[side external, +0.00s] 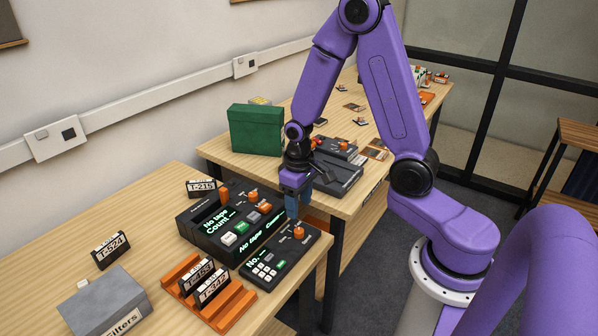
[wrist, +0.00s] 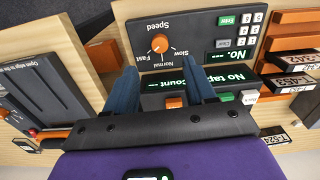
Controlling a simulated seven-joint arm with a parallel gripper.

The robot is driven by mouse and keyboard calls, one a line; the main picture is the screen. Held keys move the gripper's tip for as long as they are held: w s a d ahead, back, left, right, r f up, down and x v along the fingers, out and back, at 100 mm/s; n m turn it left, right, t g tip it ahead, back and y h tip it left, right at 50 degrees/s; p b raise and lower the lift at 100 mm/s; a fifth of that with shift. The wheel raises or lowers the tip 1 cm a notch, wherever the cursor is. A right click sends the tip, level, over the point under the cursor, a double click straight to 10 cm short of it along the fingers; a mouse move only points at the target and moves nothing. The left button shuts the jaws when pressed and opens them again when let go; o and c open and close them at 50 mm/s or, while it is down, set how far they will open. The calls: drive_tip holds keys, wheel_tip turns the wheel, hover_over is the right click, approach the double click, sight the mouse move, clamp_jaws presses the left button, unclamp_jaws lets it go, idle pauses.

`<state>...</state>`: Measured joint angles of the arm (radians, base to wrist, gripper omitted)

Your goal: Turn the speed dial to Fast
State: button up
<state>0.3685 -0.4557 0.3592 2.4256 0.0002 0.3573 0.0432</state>
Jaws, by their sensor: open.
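The speed dial is an orange knob (side external: 299,232) on the right end of a small dark control panel (side external: 281,259). In the wrist view the knob (wrist: 159,43) stands by the word Speed, with Slow, Normal and Fast printed around it. I cannot tell for sure which mark its pointer faces. My gripper (side external: 298,210) points down just above the knob. In the wrist view its blue fingers (wrist: 163,67) are spread apart and empty, with the knob ahead of the gap between them. No contact shows.
A larger dark tape machine (side external: 205,242) with orange knobs and a lit "No tape" display is close beside the panel. An orange rack (side external: 236,311) with labelled tapes and a grey box (side external: 103,304) stand nearby. A green box (side external: 256,130) is on the back table.

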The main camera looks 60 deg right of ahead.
wheel_tip(320, 180, up, 9)
idle(0.4)
drive_tip(key=shift+f, duration=0.1)
drive_tip(key=s+a+r+n, duration=0.2)
drive_tip(key=s+a+n, duration=0.2)
drive_tip(key=s, duration=0.6)
drive_tip(key=s+a+r+n, duration=0.2)
drive_tip(key=s+a+n, duration=0.2)
drive_tip(key=s+n, duration=0.4)
drive_tip(key=s, duration=0.2)
drive_tip(key=shift+s, duration=0.35)
